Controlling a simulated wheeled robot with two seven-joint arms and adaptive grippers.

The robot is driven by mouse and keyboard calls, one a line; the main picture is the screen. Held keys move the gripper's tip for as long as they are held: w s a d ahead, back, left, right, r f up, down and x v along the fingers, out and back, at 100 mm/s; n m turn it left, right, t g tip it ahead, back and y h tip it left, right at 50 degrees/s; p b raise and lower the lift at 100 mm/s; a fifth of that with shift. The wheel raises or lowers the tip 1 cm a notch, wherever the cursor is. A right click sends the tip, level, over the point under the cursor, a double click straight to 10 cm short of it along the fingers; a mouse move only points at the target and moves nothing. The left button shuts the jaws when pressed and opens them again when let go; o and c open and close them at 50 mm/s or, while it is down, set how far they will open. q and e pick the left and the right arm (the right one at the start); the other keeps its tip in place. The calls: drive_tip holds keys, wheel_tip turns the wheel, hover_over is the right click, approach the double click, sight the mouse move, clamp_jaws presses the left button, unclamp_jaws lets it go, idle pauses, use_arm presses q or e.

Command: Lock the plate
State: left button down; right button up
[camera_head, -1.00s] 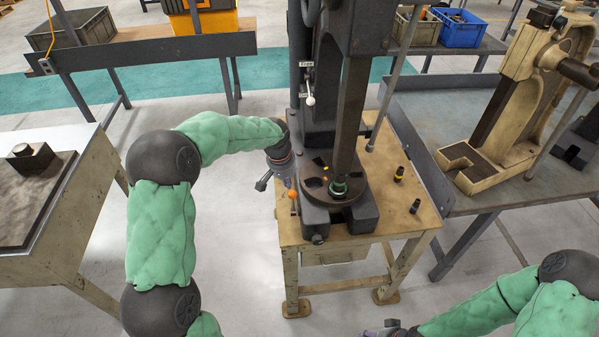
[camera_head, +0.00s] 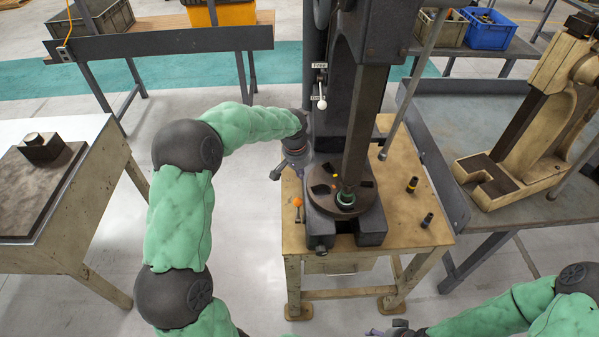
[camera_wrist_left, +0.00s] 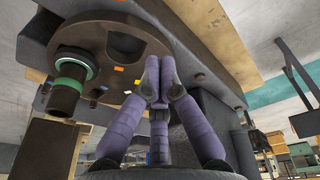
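The round dark plate (camera_head: 330,190) lies flat on the base of the black arbor press (camera_head: 350,120), under its ram. It has slots and small coloured marks; a green-ringed part (camera_head: 345,198) sits at its front. In the left wrist view the plate (camera_wrist_left: 110,40) is seen close up. My left gripper (camera_wrist_left: 161,75) has its purple fingertips together at the plate's rim, with nothing visible between them. In the head view it is at the plate's back left. An orange-knobbed handle (camera_head: 298,203) stands left of the plate, apart from the gripper. My right gripper (camera_head: 392,331) is mostly cut off at the bottom edge.
Two small dark cylinders with yellow or black bands (camera_head: 412,184) stand on the wooden table (camera_head: 400,215) right of the press. A second, beige press (camera_head: 525,140) stands on the grey bench at right. A pale table (camera_head: 60,200) is at left.

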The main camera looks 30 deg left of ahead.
sight(298, 211)
use_arm(q)
wheel_tip(298, 211, down, 6)
drive_tip(key=s+d, duration=0.1)
drive_tip(key=s, duration=0.1)
drive_tip(key=shift+s, duration=0.25)
drive_tip(key=shift+f, duration=0.1)
idle(0.5)
